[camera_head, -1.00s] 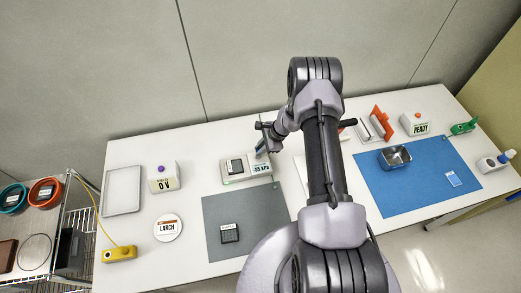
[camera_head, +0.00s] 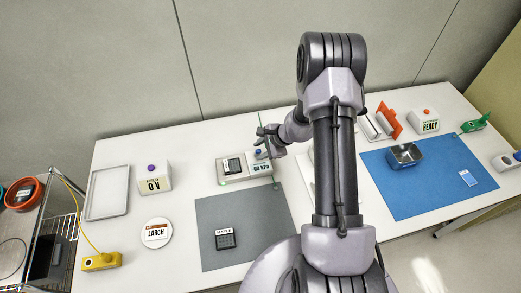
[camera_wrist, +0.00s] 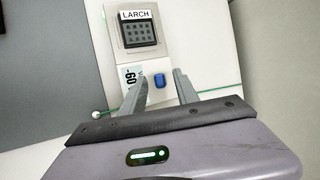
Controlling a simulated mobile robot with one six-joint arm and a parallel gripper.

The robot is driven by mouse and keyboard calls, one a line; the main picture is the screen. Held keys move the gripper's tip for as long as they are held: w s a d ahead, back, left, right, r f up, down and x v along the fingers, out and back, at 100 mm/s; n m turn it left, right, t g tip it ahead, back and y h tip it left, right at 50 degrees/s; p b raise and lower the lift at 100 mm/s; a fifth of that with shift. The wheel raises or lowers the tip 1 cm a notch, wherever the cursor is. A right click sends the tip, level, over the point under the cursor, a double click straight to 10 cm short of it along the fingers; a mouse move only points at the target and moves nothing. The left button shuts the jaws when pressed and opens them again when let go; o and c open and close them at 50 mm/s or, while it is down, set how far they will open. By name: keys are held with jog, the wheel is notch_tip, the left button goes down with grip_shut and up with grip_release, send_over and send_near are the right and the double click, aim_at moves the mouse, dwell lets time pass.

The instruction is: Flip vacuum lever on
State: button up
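The vacuum station (camera_head: 236,180) is a pale box on the table, left of my arm. It carries a dark chip tray (camera_head: 233,166) and a display (camera_head: 262,168) that seems to read 60 kPa. In the wrist view the tray (camera_wrist: 139,33) is labelled LARCH, and the display (camera_wrist: 132,77) shows sideways. The blue lever tip (camera_wrist: 160,81) sits beside the display; it also shows in the head view (camera_head: 260,154). My gripper (camera_wrist: 160,74) is open and empty. Its fingers appear either side of the lever tip in the picture, with no contact visible.
A grey mat (camera_head: 217,205) with a small dark tray (camera_head: 226,241) lies in front of the station. The field box (camera_head: 154,177) and LARCH disc (camera_head: 156,232) are left. A blue mat (camera_head: 400,200) with a metal bin (camera_head: 404,154) is right. A green line passes the station.

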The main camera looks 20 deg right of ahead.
jog(key=p+v, duration=0.3)
jog(key=v, duration=1.4)
jog(key=shift+r, duration=0.15)
jog(key=shift+o, duration=0.2)
jog(key=shift+s+d, duration=0.1)
jog(key=shift+o, duration=0.4)
jog(key=shift+a+r+n+p, duration=0.1)
jog(key=shift+a+n+p, duration=0.2)
jog(key=shift+n+p, duration=0.15)
jog(key=w+a+r+n+g+h+p, duration=0.1)
jog(key=w+a+n+g+h+p, duration=0.2)
jog(key=n, duration=0.5)
jog(key=w+a+r+n+g+h+p, duration=0.1)
jog(key=w+a+n+g+p, duration=0.1)
jog(key=w+n, duration=0.5)
jog(key=shift+n, duration=0.55)
jog(key=f, duration=0.5)
jog(key=s+f, duration=0.1)
jog(key=f, duration=1.1)
jog(key=shift+s+a+b, duration=0.1)
jog(key=shift+s+b, duration=0.15)
jog(key=shift+b, duration=0.1)
